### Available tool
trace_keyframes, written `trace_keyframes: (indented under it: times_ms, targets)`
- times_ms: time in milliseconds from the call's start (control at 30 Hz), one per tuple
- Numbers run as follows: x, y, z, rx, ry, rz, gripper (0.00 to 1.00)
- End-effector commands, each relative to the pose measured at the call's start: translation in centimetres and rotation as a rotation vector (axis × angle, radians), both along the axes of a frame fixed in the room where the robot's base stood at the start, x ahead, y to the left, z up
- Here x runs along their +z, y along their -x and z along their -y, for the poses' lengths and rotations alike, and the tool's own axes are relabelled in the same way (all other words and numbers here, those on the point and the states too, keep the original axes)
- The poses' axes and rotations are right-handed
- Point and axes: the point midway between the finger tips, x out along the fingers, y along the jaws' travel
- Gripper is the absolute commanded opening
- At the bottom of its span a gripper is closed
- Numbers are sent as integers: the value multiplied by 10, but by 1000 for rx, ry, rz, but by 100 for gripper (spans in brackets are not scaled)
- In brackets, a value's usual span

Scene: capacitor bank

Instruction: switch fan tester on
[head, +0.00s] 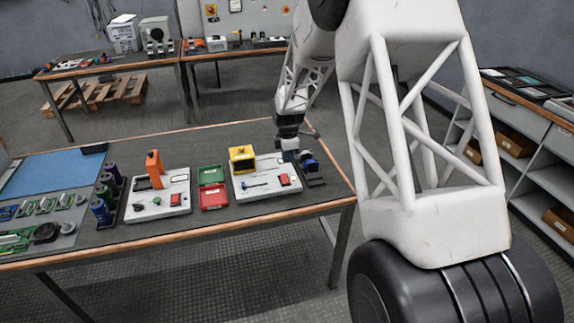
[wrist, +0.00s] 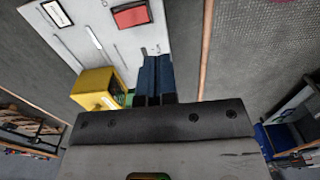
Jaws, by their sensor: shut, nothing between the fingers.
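Two white test boards stand on the near bench. The right board (head: 262,192) carries a yellow box (head: 242,157), a dark slider and a red switch (head: 284,180). The left board (head: 158,208) carries an orange upright (head: 154,168) and a smaller red switch (head: 175,199). I cannot tell from labels which is the fan tester. My gripper (head: 290,156) is shut and empty, above the back right of the right board. In the wrist view, the closed fingers (wrist: 153,78) point down beside the yellow box (wrist: 98,90), apart from the red switch (wrist: 132,15).
Green and red trays (head: 213,196) lie between the boards. A blue and black part (head: 309,163) sits right of the right board, close to my gripper. Purple and blue cylinders (head: 101,211) stand left.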

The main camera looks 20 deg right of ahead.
Motion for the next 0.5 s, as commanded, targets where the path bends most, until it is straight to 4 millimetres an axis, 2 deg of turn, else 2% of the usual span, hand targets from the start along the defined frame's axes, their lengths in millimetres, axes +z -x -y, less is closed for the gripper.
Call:
trace_keyframes:
  times_ms: [200,500]
  targets:
    - [17,3,0,0,0,0,0]
    - [20,4,0,0,0,-1,0]
